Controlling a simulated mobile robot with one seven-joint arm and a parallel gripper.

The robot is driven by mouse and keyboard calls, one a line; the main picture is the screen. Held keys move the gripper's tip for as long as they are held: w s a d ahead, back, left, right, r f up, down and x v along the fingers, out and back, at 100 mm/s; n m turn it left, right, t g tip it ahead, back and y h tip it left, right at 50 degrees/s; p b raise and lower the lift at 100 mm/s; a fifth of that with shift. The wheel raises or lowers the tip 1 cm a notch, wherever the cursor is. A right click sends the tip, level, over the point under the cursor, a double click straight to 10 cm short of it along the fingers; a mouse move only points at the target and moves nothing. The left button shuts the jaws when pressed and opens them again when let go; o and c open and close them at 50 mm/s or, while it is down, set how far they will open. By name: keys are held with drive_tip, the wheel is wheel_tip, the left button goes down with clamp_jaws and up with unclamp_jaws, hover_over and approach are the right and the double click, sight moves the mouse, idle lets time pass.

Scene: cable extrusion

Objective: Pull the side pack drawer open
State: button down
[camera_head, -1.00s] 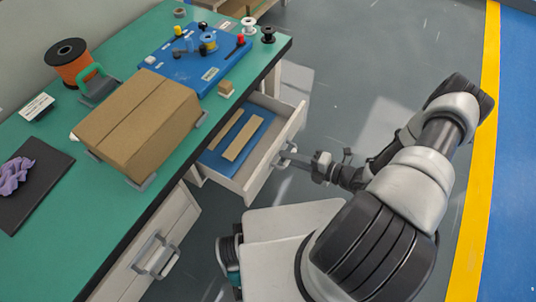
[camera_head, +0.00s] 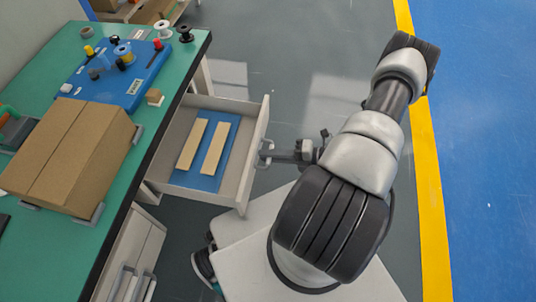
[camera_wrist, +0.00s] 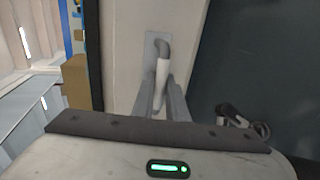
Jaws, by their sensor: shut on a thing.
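The side pack drawer (camera_head: 243,182) sticks well out from under the green bench, to the right of it. Inside it lie a blue liner (camera_head: 207,183) and two tan strips (camera_head: 214,148). The drawer's handle is on its front face; it shows in the wrist view (camera_wrist: 163,70) as a pale bar on a grey plate. My gripper (camera_head: 270,154) is at the drawer's front and shut on the handle. In the wrist view my gripper (camera_wrist: 162,105) has its fingers on either side of the bar.
A cardboard box (camera_head: 75,160) sits on the green bench (camera_head: 25,265). A blue board (camera_head: 120,85) with spools and small parts lies behind it. A second drawer front (camera_head: 130,255) is below the bench at the front. Grey floor (camera_head: 300,50) is clear beyond the drawer.

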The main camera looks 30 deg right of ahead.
drive_tip(key=c, duration=2)
unclamp_jaws()
drive_tip(key=p+v, duration=0.1)
drive_tip(key=v, duration=1.6)
drive_tip(key=shift+s+d, duration=0.15)
drive_tip(key=shift+d, duration=0.05)
drive_tip(key=shift+d, duration=0.1)
